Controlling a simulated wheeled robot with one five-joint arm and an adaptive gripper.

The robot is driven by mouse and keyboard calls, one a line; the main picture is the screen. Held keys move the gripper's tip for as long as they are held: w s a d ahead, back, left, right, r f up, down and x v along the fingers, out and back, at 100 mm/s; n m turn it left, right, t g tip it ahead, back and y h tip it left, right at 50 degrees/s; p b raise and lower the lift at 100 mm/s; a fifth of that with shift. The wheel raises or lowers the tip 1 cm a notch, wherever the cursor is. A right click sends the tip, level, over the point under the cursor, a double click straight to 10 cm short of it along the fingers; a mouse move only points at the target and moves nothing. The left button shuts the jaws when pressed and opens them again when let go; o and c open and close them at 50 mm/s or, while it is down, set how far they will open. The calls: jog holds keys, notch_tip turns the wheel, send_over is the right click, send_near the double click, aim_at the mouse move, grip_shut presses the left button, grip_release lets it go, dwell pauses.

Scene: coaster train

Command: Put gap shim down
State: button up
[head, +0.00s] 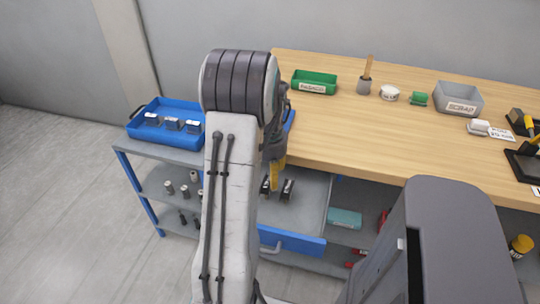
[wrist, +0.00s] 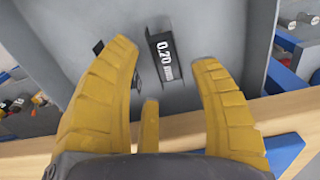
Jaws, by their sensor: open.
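A dark gap shim (wrist: 166,54) marked 0.20 lies on a grey surface in the wrist view. It is beyond and between the yellow fingers of my gripper (wrist: 165,50), which are spread open. No finger visibly touches it. Another small dark piece (wrist: 98,47) shows left of it, partly behind the left finger. In the head view, my gripper (head: 277,176) points down over the open grey drawer (head: 312,208), partly hidden by my arm. Two dark pieces show in that drawer, one a dark block (head: 287,188); which is the 0.20 shim I cannot tell.
The wooden bench (head: 400,140) carries a green bin (head: 314,82), a grey scrap bin (head: 458,98) and smaller items. A blue tray (head: 165,137) with several labelled blocks stands on the cart at left. Lower shelves hold small parts. The bench edge is close to my gripper.

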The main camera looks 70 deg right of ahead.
notch_tip(320, 180, up, 8)
jog(key=w+a+r+n+t+h, duration=0.15)
jog(key=w+a+n, duration=0.25)
jog(key=w+a, duration=0.5)
jog(key=w+a+r+n+g+y, duration=0.1)
jog(key=w+a+r+n, duration=0.3)
jog(key=w+a, duration=0.5)
jog(key=s+a+f+n+t, duration=0.1)
jog(key=a+n, duration=0.4)
jog(key=a, duration=0.6)
jog(key=s+a+f+n+t, duration=0.1)
jog(key=s+a+n, duration=0.3)
jog(key=a, duration=0.7)
jog(key=shift+f+n+t+b, duration=0.3)
jog(key=shift+f+n+t, duration=0.1)
jog(key=shift+n, duration=0.1)
jog(key=shift+d, duration=0.1)
notch_tip(320, 180, up, 7)
jog(key=p, duration=0.6)
jog(key=shift+f, duration=0.2)
